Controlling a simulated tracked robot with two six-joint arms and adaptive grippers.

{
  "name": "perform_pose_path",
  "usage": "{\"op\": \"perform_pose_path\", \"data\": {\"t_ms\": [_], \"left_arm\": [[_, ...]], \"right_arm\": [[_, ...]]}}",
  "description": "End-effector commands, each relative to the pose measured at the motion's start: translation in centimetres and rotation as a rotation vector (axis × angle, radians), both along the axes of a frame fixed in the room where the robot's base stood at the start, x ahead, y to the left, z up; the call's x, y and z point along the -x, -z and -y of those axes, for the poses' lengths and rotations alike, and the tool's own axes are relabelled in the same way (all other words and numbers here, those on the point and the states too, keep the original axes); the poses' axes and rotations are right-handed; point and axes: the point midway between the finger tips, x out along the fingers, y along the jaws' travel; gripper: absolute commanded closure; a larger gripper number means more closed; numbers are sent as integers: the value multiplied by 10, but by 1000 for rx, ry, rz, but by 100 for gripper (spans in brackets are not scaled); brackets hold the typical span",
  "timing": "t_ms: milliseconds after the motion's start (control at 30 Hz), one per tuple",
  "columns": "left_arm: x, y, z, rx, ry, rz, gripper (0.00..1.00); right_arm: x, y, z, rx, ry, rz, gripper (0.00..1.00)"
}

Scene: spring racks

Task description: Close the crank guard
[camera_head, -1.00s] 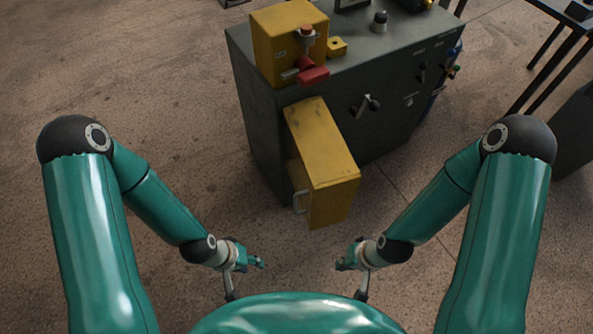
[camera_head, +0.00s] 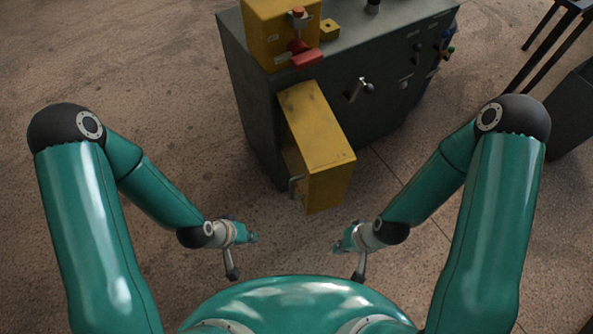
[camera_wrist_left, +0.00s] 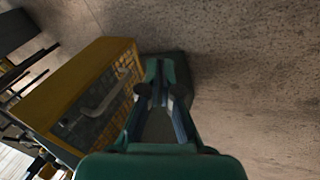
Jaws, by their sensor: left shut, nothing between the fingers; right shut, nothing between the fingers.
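The yellow crank guard (camera_head: 322,145) sticks out from the front of a dark grey machine cabinet (camera_head: 256,110), standing open. A grey bar handle (camera_head: 295,186) is on its lower left side. In the left wrist view the guard (camera_wrist_left: 62,83) is at the left, with its handle (camera_wrist_left: 103,100) over a mesh panel. My left gripper (camera_head: 254,237) is shut and empty, below and left of the guard, apart from it. It also shows in the left wrist view (camera_wrist_left: 160,68). My right gripper (camera_head: 338,243) is shut and empty, below and right of the guard, also apart.
A yellow box (camera_head: 278,32) with a red part (camera_head: 306,58) sits on the cabinet top. A crank lever (camera_head: 361,89) juts from the cabinet front. A dark table (camera_head: 556,30) stands at the far right. The floor to the left is clear.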

Motion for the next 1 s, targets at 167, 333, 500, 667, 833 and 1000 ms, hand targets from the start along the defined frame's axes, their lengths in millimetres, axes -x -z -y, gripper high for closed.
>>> {"op": "perform_pose_path", "data": {"t_ms": [167, 333, 500, 667, 833, 1000], "left_arm": [[-69, -34, 28, 127, 144, 367, 100], [-119, -77, 54, 321, 326, 784, 100], [-117, -108, 58, 516, 562, 1135, 100], [-92, -101, 40, 602, 781, 1322, 100], [-89, -72, 15, 542, 862, 1387, 100], [-94, -59, 3, 502, 847, 1401, 100]], "right_arm": [[0, 8, 0, 0, 0, 0, 100], [0, 52, 0, 0, 0, 0, 100], [0, 115, 0, 0, 0, 0, 100], [0, 173, 0, 0, 0, 0, 100], [0, 217, 0, 0, 0, 0, 100], [0, 235, 0, 0, 0, 0, 100]]}}
